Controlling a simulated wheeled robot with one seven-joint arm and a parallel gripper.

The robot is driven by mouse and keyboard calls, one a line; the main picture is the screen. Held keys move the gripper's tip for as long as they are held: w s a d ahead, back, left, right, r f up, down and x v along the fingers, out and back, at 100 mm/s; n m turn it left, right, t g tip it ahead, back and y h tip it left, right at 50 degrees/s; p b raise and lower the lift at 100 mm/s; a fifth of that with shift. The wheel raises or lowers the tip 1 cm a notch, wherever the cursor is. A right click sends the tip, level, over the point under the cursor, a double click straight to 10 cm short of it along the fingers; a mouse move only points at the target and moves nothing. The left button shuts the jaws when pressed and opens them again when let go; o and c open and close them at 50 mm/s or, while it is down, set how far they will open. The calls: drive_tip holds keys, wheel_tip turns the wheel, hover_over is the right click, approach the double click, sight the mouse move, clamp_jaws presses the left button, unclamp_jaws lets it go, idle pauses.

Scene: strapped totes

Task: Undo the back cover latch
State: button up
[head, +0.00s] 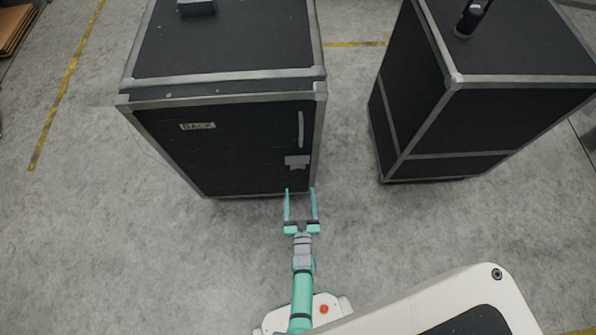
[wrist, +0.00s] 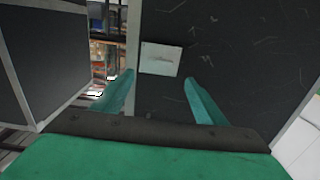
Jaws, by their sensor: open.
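A black case (head: 222,158) with grey metal edging stands left of centre, its front face marked by a BACK label (head: 198,126). A small light grey latch plate (head: 297,161) sits near that face's right edge, below a slim upright grey bar (head: 300,130). My gripper (head: 300,190) is open and empty, its green fingers pointing at the face just below the plate in the head view. In the wrist view, a pale plate (wrist: 160,60) shows beyond and between the open fingers (wrist: 159,78), apart from them. I cannot tell whether the latch is fastened.
A second black case (head: 480,115) stands to the right, with a gap of floor between the two. A dark object (head: 196,7) sits on the first case's top. The concrete floor (head: 120,250) at left is clear.

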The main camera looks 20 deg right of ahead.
sight(298, 165)
drive_tip(key=x, duration=1)
drive_tip(key=shift+w, duration=0.25)
drive_tip(key=c, duration=1.1)
